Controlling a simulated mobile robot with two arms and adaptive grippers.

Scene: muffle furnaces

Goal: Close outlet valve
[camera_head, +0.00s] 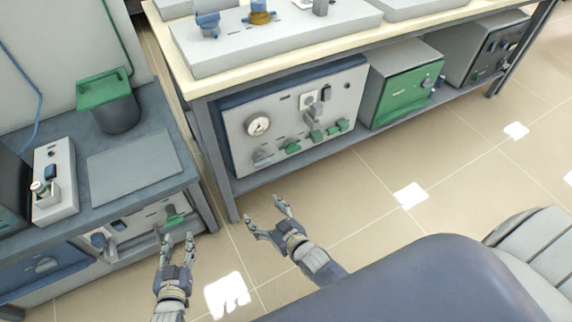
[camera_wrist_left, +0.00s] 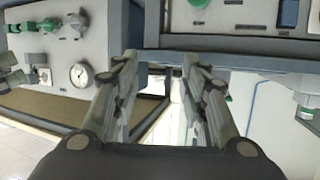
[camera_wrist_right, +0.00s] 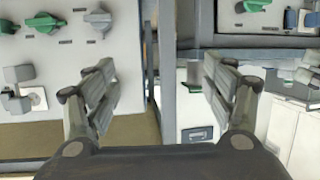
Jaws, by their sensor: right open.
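A control panel (camera_head: 290,115) under the middle bench carries a round gauge (camera_head: 257,125), a grey valve handle (camera_head: 262,157) and several green valve handles (camera_head: 315,135). No readable label shows which is the outlet valve. In the right wrist view, the grey handle (camera_wrist_right: 98,18) and a green handle (camera_wrist_right: 45,20) show at upper left. My right gripper (camera_head: 263,210) is open and empty, below and in front of the panel, touching nothing. My left gripper (camera_head: 178,240) is open and empty, in front of the left bench's lower panel, near its green handle (camera_head: 175,217).
A green box-shaped furnace (camera_head: 405,90) stands right of the panel on the lower shelf. The middle bench's grey leg (camera_head: 215,165) stands between the two panels. A green-lidded bin (camera_head: 110,100) is on the left bench. Tiled floor (camera_head: 390,180) is open at right.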

